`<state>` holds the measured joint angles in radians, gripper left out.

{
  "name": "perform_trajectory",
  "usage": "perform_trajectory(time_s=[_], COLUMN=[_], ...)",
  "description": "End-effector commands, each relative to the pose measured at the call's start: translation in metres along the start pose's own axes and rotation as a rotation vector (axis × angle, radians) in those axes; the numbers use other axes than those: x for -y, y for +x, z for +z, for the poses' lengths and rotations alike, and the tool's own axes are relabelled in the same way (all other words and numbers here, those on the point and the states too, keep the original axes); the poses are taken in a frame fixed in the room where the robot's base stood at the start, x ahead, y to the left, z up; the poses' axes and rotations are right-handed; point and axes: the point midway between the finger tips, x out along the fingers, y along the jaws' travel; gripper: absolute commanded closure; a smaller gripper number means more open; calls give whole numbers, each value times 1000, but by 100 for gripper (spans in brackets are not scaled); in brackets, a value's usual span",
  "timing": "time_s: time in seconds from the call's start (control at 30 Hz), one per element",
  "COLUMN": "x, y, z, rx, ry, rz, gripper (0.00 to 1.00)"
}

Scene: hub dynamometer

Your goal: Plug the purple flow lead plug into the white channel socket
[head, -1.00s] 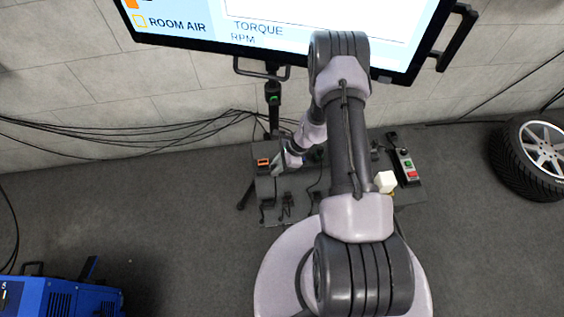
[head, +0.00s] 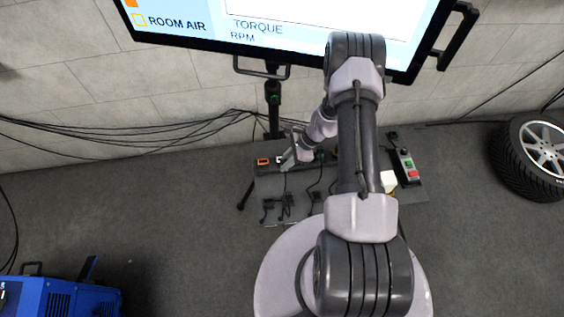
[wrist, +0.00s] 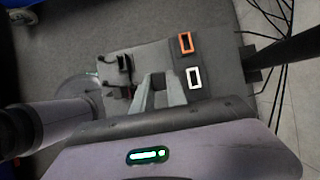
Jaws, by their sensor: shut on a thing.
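The white channel socket (wrist: 194,78) is a white-framed rectangle on a grey panel in the wrist view. In the head view the white socket (head: 280,160) shows beside the tip of my gripper (head: 287,163). In the wrist view the fingers of my gripper (wrist: 160,90) are close together, below and left of the white socket and apart from it in the picture. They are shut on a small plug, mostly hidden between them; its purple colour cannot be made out. A thin dark lead hangs below the gripper in the head view.
An orange socket (head: 263,161) sits left of the white one. Dark plugs with leads (head: 268,204) stand on the front of the grey bench plate (head: 300,182). A switch box (head: 406,166) and a white block (head: 388,181) are at the right. A monitor (head: 300,42) hangs behind.

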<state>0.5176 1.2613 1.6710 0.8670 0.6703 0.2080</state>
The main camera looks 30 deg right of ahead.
Motion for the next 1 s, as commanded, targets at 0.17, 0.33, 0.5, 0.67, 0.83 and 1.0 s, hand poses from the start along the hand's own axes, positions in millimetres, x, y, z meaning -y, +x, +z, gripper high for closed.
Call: perform_trajectory(time_s=[0.17,0.33,0.5,0.67,0.83,1.0], x=[15,30,44,57,62,62], y=[1,2,2,2,0,0], z=[-1,-1,-1,-1,0,0], rx=[-1,-1,-1,0,-2,-1], ry=[-1,-2,-1,-1,0,0], rz=[-1,-1,0,-1,0,0], gripper=[100,100,100,100,100,100])
